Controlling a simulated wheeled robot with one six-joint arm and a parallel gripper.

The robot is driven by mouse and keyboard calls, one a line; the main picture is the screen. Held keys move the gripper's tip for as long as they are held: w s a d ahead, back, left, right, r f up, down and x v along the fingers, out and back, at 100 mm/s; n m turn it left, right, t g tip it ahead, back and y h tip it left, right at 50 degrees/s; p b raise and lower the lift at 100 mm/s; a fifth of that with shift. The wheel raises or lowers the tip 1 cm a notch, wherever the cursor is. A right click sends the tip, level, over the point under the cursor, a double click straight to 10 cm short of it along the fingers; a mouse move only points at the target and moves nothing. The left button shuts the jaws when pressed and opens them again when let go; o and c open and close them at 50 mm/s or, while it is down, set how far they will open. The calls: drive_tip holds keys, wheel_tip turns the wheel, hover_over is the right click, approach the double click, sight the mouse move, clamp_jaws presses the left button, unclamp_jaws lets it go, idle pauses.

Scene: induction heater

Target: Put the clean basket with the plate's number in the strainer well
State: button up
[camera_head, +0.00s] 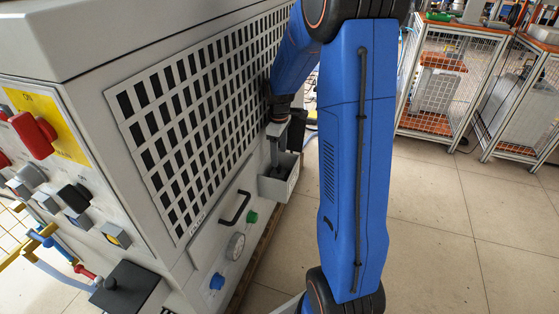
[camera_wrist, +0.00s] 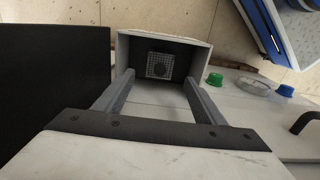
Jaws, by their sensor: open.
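My gripper (camera_wrist: 158,80) is open, its two grey fingers spread over an open-topped grey box (camera_wrist: 204,47). No object shows clasped between the fingers. A small square grey mesh piece (camera_wrist: 151,67) with a dark round middle lies deep in the box, between the fingertips in the wrist view. I cannot tell whether it is a basket or a strainer. In the head view my gripper (camera_head: 274,160) points down into the same box (camera_head: 275,190), fixed to the machine's side. The box's inside is mostly hidden there. A small label plate (camera_head: 198,222) sits below the grille; its text is unreadable.
The machine's side has a grille (camera_head: 190,110), a black handle (camera_head: 235,207), a green knob (camera_head: 252,217), a gauge (camera_head: 235,246) and a blue knob (camera_head: 217,281). The tiled floor (camera_head: 430,225) to the right is clear up to the caged benches (camera_head: 440,80).

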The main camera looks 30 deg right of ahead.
drive_tip(key=s+a+r+m+t, duration=0.2)
drive_tip(key=s+a+r, duration=0.4)
drive_tip(key=s+r, duration=0.3)
drive_tip(key=s+a+r+m+t, duration=0.1)
drive_tip(key=s+a+r+m, duration=0.2)
drive_tip(key=s+a+r, duration=0.6)
drive_tip(key=s+m+t, duration=0.1)
drive_tip(key=s+m, duration=0.1)
drive_tip(key=s, duration=1)
drive_tip(key=shift+s+a+m+t, duration=0.15)
drive_tip(key=shift+a+m+t, duration=0.15)
drive_tip(key=shift+a+t, duration=0.1)
drive_tip(key=shift+f, duration=0.1)
